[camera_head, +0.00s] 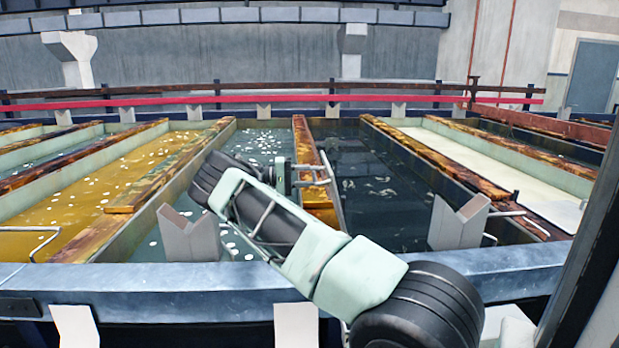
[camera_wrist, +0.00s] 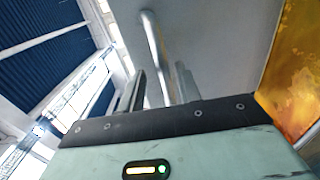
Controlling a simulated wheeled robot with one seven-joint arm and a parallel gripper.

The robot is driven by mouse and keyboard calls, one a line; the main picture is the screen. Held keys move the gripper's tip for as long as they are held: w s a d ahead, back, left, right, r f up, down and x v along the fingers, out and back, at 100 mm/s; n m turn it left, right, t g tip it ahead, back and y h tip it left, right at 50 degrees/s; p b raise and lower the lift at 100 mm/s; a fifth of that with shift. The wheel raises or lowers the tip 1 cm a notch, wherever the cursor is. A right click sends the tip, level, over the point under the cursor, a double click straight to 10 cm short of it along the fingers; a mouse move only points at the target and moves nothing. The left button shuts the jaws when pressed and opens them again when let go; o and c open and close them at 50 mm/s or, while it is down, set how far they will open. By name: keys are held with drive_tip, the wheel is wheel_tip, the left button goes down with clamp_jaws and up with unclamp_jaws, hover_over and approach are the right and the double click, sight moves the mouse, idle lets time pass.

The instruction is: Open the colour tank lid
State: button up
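A flat grey panel, which looks like the tank lid (camera_wrist: 225,45), fills the middle and right of the wrist view. A bent metal tube handle (camera_wrist: 153,48) is fixed on it. My gripper (camera_wrist: 160,88) is open, its two fingers apart, with the handle showing between them. I cannot tell whether either finger touches it. In the head view my gripper (camera_head: 318,174) is small, past my arm, above the rusty plank between two dark tanks. I cannot make out that lid there; my arm hides part of the area.
A yellow tank (camera_head: 140,175) lies left, a dark tank (camera_head: 375,190) centre right, a cream tank (camera_head: 480,155) farther right. A blue-grey rail (camera_head: 150,285) runs along the front. Grey V-shaped supports (camera_head: 460,222) stand behind it. Orange (camera_wrist: 295,70) shows at the wrist view's right.

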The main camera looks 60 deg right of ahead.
drive_tip(key=b+v, duration=0.4)
drive_tip(key=v, duration=0.8)
idle(0.7)
